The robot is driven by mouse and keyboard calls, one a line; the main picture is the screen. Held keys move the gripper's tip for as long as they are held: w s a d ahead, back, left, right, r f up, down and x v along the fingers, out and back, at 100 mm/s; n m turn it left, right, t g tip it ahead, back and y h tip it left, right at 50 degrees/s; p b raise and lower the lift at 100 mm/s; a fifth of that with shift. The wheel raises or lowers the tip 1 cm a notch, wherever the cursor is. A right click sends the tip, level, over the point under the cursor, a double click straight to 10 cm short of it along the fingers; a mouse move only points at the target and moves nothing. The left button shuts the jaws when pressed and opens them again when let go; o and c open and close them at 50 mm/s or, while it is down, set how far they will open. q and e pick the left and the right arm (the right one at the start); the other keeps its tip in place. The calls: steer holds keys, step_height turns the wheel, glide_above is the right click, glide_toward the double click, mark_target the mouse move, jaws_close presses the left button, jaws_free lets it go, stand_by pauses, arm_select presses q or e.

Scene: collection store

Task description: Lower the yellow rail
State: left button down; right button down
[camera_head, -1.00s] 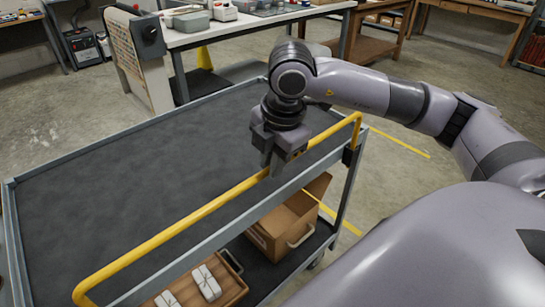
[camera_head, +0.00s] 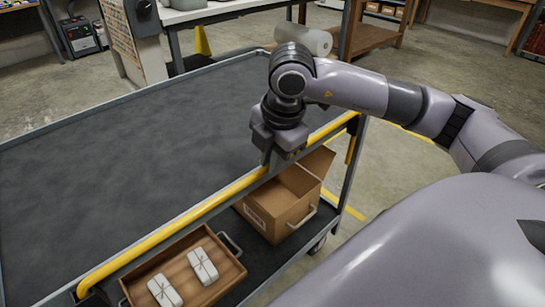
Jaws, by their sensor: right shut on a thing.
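The yellow rail (camera_head: 190,219) runs along the near long side of the grey cart (camera_head: 120,150). It now sits low, close along the cart's top edge. My right gripper (camera_head: 268,158) points down and is shut on the rail, right of its middle. The gripper body hides the gripped stretch of the rail. My left gripper does not show.
On the cart's lower shelf are a wooden tray (camera_head: 232,268) with white tied bundles (camera_head: 203,265) and an open cardboard box (camera_head: 272,207). The cart's dark top is bare. A workbench (camera_head: 225,12) and a white roll (camera_head: 305,40) stand beyond.

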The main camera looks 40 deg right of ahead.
steer(key=shift+s+f, duration=0.1)
steer(key=shift+f, duration=0.15)
steer(key=c, duration=1.1)
jaws_free()
steer(key=v, duration=0.7)
steer(key=shift+p, duration=0.4)
steer(key=shift+r, duration=0.1)
